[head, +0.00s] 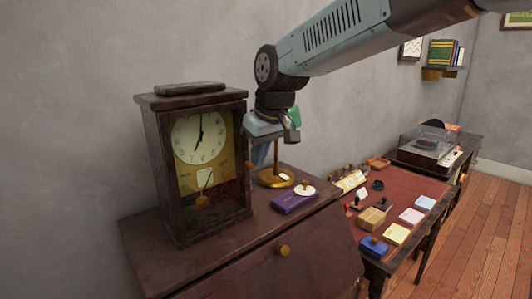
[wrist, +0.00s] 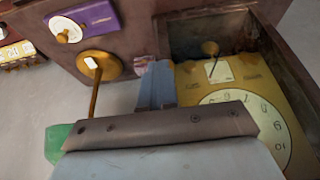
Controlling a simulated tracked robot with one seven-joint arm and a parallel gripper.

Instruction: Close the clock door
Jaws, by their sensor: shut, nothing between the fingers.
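The dark wooden clock (head: 158,165) stands upright on a cabinet against the wall. Its round white dial and yellow backing show from the front. In the wrist view the clock's dial (wrist: 258,112) and inner recess appear upside down at the right. I cannot make out the clock door apart from the frame, nor tell its angle. My gripper (head: 261,160) points down just right of the clock's front. In the wrist view my gripper (wrist: 156,72) is shut and empty, its tips close to the clock's right side edge; whether they touch it is unclear.
A brass lamp (head: 277,178) with a green shade stands right behind my gripper. A purple box (head: 295,201) lies on the cabinet (head: 190,274) in front of it. A red-topped desk (head: 376,217) with boxes and stamps stands at the right. The cabinet's front is clear.

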